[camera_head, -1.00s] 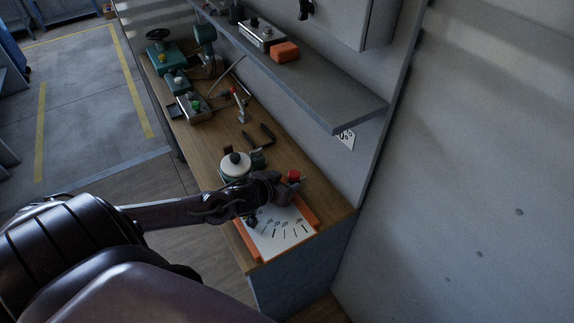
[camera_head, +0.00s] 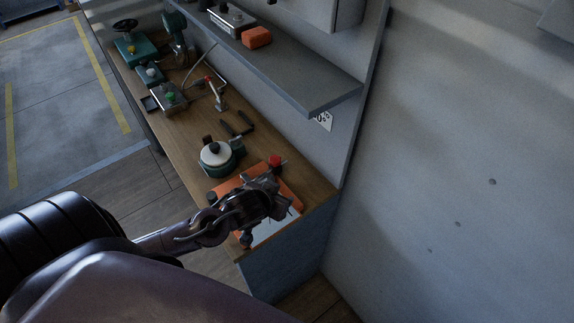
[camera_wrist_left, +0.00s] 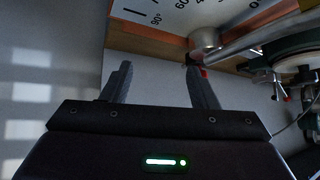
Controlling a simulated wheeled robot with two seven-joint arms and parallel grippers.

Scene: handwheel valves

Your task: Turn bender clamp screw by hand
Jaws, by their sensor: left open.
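The bender has an orange base (camera_head: 291,190) at the front end of the bench, with a white angle-scale plate that shows in the left wrist view (camera_wrist_left: 168,12). A red knob (camera_head: 275,161), which looks like the clamp screw, stands at the bender's back edge. My left gripper (camera_head: 277,194) is over the bender, on the near side of the red knob, and hides much of the plate. In the left wrist view its two fingers (camera_wrist_left: 160,75) are apart with nothing between them. A grey round post (camera_wrist_left: 205,38) and a bit of red show by the right finger. My right gripper is out of view.
A round teal device with a white top (camera_head: 215,154) stands just beyond the bender. Dark pliers-like handles (camera_head: 237,124) and a red-tipped toggle clamp (camera_head: 218,94) lie farther along. A grey shelf (camera_head: 290,75) overhangs the bench's wall side.

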